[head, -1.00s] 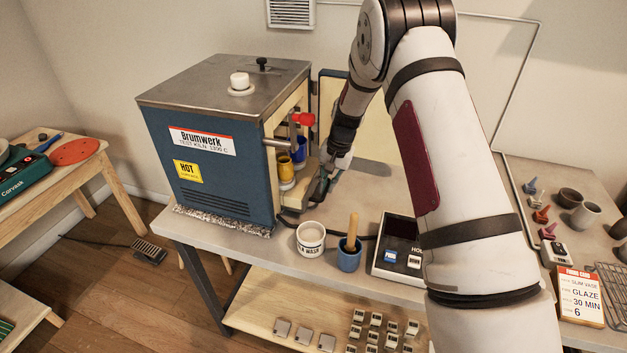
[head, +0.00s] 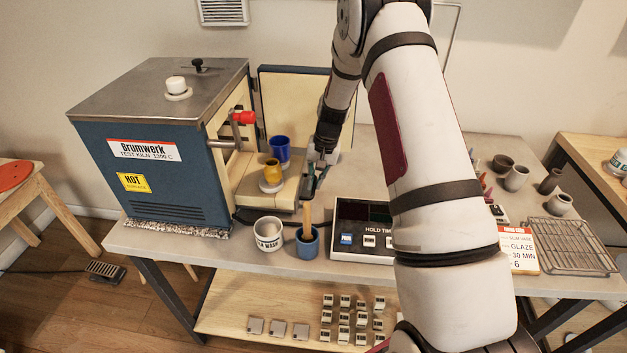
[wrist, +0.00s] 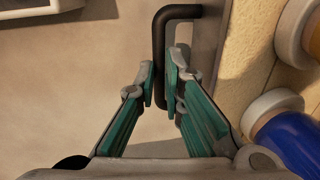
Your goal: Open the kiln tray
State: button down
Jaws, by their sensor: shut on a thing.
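The blue kiln (head: 150,165) stands at the left of the workbench, its door (head: 290,100) swung open. The cream kiln tray (head: 246,190) sticks out of the opening, bearing a yellow pot (head: 272,171) and a blue cup (head: 281,148). My gripper (head: 313,184) is at the tray's outer end. In the wrist view, my gripper (wrist: 161,84) is shut on the black tray handle (wrist: 159,45), with one finger on each side of the bar. The tray's front plate (wrist: 208,45) is just right of it. Fingers partly hide the handle's near end.
A white wash pot (head: 268,236) and a blue pot (head: 307,243) with a wooden-handled tool stand in front of the tray. The control box (head: 350,247) lies right of them. A red-ended lever (head: 242,117) sticks out above the tray.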

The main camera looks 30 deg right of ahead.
jog(key=c, duration=1.7)
grip_release()
jog(key=shift+r, duration=0.1)
jog(key=r, duration=0.3)
jog(key=d+r, duration=0.1)
jog(key=r, duration=0.3)
jog(key=s+r, duration=0.1)
jog(key=r, duration=0.3)
jog(key=shift+s+d+r, duration=0.1)
jog(key=shift+d+r, duration=0.15)
jog(key=shift+d, duration=0.15)
